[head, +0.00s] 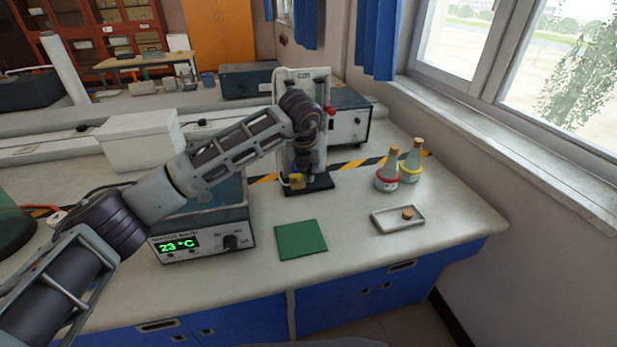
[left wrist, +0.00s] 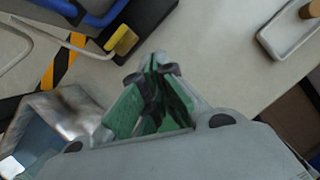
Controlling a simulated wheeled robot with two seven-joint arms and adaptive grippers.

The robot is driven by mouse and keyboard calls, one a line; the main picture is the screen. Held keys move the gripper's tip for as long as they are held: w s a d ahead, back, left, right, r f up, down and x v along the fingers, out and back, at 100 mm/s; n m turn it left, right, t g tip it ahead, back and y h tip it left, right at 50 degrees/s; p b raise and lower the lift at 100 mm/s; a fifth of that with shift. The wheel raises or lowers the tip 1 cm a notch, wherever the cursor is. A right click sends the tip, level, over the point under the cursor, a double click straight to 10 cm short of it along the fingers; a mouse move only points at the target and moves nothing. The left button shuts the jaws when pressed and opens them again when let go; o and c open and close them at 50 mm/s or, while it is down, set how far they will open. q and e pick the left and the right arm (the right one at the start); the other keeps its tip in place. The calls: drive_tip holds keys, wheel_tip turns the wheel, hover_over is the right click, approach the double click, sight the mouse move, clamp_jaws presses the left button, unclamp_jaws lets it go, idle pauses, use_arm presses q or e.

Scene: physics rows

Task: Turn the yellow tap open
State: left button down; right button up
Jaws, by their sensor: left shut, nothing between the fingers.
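The yellow tap (head: 297,181) sits low on the front of an upright white panel (head: 318,88) with a black base (head: 322,184), at the back of the bench. It also shows in the left wrist view (left wrist: 123,42), at the upper left. My left gripper (head: 303,168) hangs in front of the panel, and in the head view its tips are close to the tap. In the left wrist view my left gripper (left wrist: 152,72) is shut and empty, beside the tap with a small gap in the picture. My right gripper is not in view.
A heater box (head: 203,234) reading 23 °C stands left. A green mat (head: 302,240) lies in front. Two corked flasks (head: 388,178) and a white tray (head: 398,220) with a cork are to the right. Bare bench lies between mat and tray.

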use_arm(q)
drive_tip(key=shift+d+v, duration=0.2)
drive_tip(key=shift+v, duration=0.85)
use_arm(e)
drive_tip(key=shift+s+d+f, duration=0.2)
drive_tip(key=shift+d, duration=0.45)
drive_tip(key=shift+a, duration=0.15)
